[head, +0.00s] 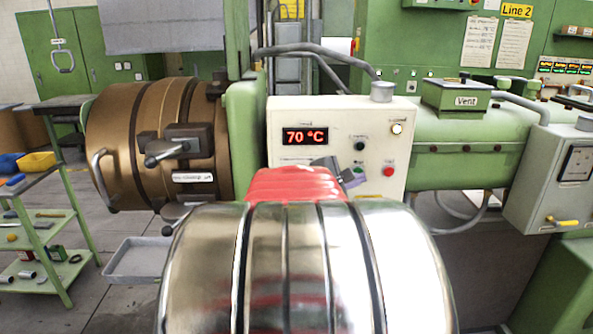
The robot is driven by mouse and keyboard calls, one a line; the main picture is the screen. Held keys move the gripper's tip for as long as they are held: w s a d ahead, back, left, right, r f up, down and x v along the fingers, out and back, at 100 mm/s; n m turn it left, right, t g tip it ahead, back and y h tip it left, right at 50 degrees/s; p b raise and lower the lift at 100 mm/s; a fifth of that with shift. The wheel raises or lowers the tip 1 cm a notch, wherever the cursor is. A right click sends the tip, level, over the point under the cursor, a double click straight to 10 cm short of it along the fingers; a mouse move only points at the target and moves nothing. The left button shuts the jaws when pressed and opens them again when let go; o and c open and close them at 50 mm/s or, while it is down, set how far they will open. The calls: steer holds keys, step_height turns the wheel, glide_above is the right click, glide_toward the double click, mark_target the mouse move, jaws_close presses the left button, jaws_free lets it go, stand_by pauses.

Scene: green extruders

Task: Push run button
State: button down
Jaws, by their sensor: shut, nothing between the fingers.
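A cream control box (283,128) stands in the middle of the head view. Its red display (305,136) reads 70 °C. On its right half are a dark knob (360,145), a green button (359,169), a red button (388,171) and a pale round lamp or button (397,128). The labels are too small to read, so I cannot tell which one is marked run. My gripper (350,180) is shut and empty in front of the box, close to the green button and just below left of it. I cannot tell whether it touches the box. My arm hides the box's lower left.
A large bronze cylinder (125,140) with handles and clamps stands left of the box. A green barrel with a vent box (457,98) runs to the right, ending near a grey box with a yellow handle (562,221). A green shelf trolley (40,235) stands far left.

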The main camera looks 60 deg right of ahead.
steer(key=shift+w+d, duration=0.25)
steer(key=shift+d, duration=0.3)
stand_by(0.9)
steer(key=shift+a, duration=0.1)
steer(key=shift+s+a, duration=0.4)
steer(key=shift+a, duration=0.2)
stand_by(0.3)
steer(key=shift+s+a, duration=0.45)
steer(key=shift+a, duration=0.25)
steer(key=shift+s+a, duration=0.4)
steer(key=shift+a, duration=0.35)
steer(key=shift+s+a, duration=0.45)
steer(key=shift+a, duration=0.25)
